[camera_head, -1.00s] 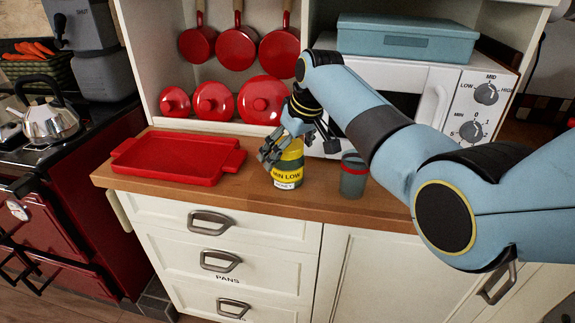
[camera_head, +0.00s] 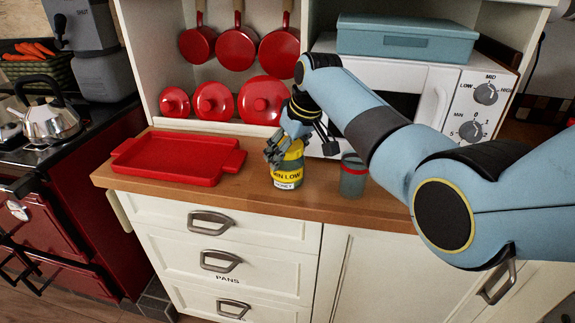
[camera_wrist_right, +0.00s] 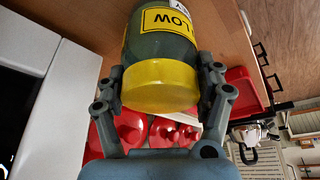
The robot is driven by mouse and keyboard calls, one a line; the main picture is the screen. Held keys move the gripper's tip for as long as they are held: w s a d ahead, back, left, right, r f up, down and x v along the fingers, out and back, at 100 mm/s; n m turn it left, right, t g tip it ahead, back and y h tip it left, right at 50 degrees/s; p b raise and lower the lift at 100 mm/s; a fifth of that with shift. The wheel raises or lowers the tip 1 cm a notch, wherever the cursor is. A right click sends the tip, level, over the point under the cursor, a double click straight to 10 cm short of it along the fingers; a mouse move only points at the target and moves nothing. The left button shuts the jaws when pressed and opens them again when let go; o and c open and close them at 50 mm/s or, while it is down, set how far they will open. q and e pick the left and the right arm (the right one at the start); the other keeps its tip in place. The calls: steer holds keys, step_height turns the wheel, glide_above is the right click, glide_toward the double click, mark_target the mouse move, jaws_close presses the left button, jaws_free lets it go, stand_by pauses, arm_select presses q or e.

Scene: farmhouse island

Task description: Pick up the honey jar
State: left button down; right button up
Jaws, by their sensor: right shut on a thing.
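The honey jar (camera_head: 286,174) is green with a yellow lid and a yellow label, and stands upright at the counter's front edge. In the right wrist view the jar (camera_wrist_right: 160,48) sits between the two fingers, with its yellow lid toward the palm. My right gripper (camera_head: 280,150) reaches down from above and behind and is shut on the jar near its lid; it also shows in the right wrist view (camera_wrist_right: 160,90). Whether the jar's base touches the counter is hard to tell. My left gripper is not in view.
A red tray (camera_head: 178,158) lies left of the jar on the wooden counter (camera_head: 240,192).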

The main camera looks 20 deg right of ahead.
steer(key=shift+r, duration=0.15)
step_height(320, 180, up, 10)
steer(key=shift+f+b, duration=0.1)
steer(key=shift+b, duration=0.3)
steer(key=shift+f, duration=0.1)
